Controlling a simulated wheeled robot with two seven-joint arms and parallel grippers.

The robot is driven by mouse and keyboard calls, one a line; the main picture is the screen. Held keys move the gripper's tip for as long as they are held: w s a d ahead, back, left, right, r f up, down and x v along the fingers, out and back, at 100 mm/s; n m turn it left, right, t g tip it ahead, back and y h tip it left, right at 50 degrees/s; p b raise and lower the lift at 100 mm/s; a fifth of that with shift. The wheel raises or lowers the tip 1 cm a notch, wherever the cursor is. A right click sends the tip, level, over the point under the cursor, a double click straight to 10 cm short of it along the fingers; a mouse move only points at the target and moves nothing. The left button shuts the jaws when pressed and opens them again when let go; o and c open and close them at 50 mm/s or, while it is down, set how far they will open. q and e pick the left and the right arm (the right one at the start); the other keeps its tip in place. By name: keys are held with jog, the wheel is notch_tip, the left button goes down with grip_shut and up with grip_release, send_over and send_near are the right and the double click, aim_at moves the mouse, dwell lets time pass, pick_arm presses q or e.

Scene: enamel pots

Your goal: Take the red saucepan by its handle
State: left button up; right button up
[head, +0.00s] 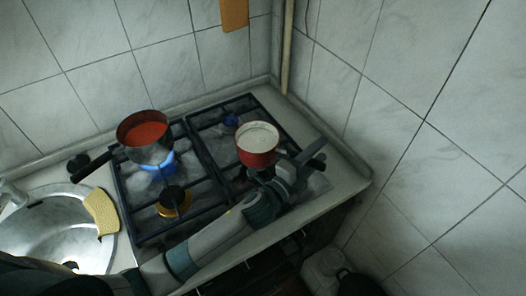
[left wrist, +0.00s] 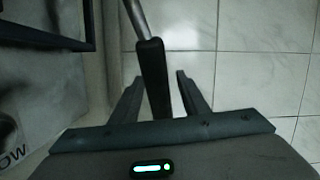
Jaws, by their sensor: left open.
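The red saucepan (head: 257,158), with pale white contents, stands at the right of the stove. Its handle points right toward my left gripper (head: 308,160), which partly hides it in the head view. In the left wrist view the black handle (left wrist: 153,75) with a metal shank lies between the two spread fingers of my left gripper (left wrist: 158,78). The gripper is open, with a visible gap on the right side of the handle; the left finger is closer to it. My right gripper is in neither view.
A second pot (head: 146,150) with orange-red contents stands at the left over a blue flame, its dark handle pointing lower left. A tiled wall rises at the right.

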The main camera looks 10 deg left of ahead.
pick_arm(q)
grip_shut()
jog(key=shift+f, duration=0.1)
dwell(1.2)
